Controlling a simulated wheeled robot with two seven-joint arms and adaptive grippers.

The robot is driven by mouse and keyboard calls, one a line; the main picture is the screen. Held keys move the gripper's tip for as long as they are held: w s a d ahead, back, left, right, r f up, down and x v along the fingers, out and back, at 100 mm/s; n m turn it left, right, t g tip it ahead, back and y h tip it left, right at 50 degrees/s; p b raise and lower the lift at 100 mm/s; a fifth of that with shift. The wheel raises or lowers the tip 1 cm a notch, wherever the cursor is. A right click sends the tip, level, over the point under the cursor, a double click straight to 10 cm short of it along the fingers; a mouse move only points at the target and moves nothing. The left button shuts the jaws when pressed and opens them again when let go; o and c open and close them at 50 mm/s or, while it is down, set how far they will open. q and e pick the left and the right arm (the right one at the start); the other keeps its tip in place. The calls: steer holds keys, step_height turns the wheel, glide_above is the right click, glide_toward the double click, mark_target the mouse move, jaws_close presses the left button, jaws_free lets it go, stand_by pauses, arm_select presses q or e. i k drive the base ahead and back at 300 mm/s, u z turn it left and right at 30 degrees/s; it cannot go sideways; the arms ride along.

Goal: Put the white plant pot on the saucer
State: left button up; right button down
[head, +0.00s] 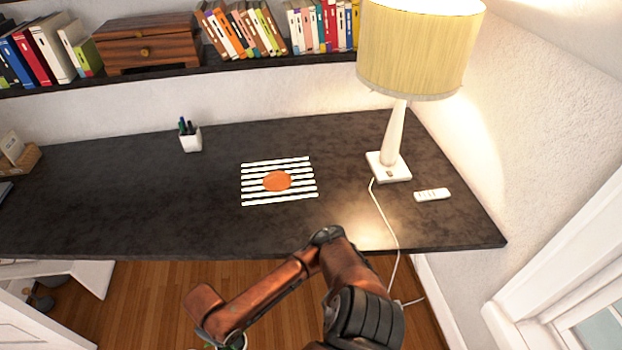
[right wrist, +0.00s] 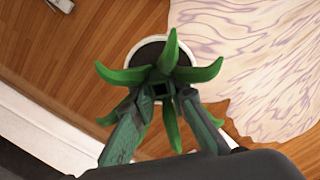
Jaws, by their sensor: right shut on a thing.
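The white plant pot (right wrist: 133,52) with green pointed leaves (right wrist: 172,50) is between the fingers of my right gripper (right wrist: 168,97) in the right wrist view. The gripper is shut on it, and the leaves partly cover the fingers and the pot. My left gripper is not in view.
The dark desk (head: 110,200) has a lamp (head: 393,145) and a white remote (head: 432,195) at right, a pen cup (head: 190,140) at back left. The lamp's cord (head: 390,225) hangs over the front edge. A bookshelf (head: 190,72) runs above.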

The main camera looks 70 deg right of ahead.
mark_target(278, 184)
steer(key=z, duration=1.4)
